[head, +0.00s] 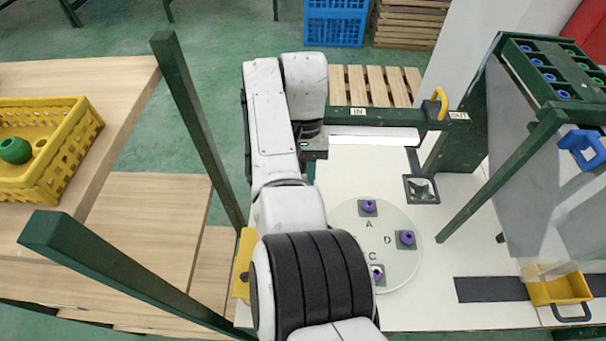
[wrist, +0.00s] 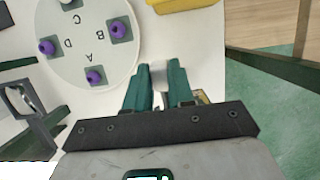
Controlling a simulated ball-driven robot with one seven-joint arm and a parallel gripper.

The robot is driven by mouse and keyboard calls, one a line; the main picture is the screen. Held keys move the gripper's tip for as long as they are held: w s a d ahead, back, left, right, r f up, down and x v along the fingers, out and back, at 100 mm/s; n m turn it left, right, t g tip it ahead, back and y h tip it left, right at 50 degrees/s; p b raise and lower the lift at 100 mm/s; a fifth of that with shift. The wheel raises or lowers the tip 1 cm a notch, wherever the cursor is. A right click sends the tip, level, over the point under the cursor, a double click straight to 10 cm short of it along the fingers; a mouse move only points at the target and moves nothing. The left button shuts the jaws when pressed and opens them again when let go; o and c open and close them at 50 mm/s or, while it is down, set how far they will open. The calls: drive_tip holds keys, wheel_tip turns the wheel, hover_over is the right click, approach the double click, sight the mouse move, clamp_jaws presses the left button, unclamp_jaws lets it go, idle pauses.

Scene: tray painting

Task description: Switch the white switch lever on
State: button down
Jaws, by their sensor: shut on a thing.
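The white switch lever (wrist: 158,74) shows as a small pale piece between the green fingers of my gripper (wrist: 158,82) in the wrist view. The fingers are shut on it, and they hide most of it. A small yellowish part (wrist: 204,97) shows just right of the fingers; I cannot tell if it belongs to the switch. In the head view my own arm hides the lever and the fingertips.
A round white turntable (head: 400,270) with purple-knobbed lettered pads lies beside the gripper; it also shows in the wrist view (wrist: 70,65). A dark green rail (head: 380,117) marked IN and OUT, green posts (head: 195,125) and a yellow bin (head: 560,288) stand around.

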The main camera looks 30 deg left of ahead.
drive_tip(key=c, duration=1)
unclamp_jaws()
drive_tip(key=shift+o, duration=0.2)
